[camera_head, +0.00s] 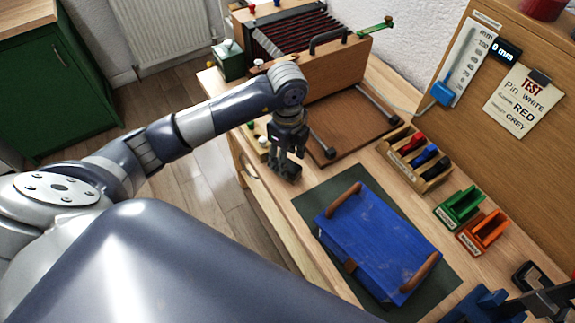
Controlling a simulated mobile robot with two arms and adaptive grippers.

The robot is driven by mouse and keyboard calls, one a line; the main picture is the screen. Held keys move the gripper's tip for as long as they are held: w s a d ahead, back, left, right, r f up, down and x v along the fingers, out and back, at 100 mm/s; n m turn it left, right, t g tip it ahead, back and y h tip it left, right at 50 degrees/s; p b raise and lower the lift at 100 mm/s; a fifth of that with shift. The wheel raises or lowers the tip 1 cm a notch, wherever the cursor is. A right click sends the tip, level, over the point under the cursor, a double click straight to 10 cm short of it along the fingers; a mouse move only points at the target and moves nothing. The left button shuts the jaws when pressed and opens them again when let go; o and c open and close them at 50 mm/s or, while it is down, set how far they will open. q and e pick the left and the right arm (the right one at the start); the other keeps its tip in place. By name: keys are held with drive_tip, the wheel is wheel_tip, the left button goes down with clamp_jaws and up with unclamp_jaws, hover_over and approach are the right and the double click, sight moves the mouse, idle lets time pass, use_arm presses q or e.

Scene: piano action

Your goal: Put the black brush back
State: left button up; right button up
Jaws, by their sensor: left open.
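My left gripper (287,172) points down over the left edge of the workbench, left of the blue case. It is open, with nothing seen between its fingers. A wooden rack (394,162) to its right holds a red, a blue and a black piece. The black piece (436,168) sits in the rack's near end; I cannot tell whether it is the black brush. No other thing shows clearly as a black brush.
A blue case (375,240) with brown handles lies on a dark green mat (318,195). Green (460,207) and orange (484,233) holders stand right of it. The wooden piano action (335,72) stands at the back. Dark and blue tools (480,303) crowd the bottom right.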

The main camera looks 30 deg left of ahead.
use_arm(q)
wheel_tip(320, 180, up, 8)
drive_tip(key=shift+b, duration=0.45)
drive_tip(key=shift+f, duration=0.1)
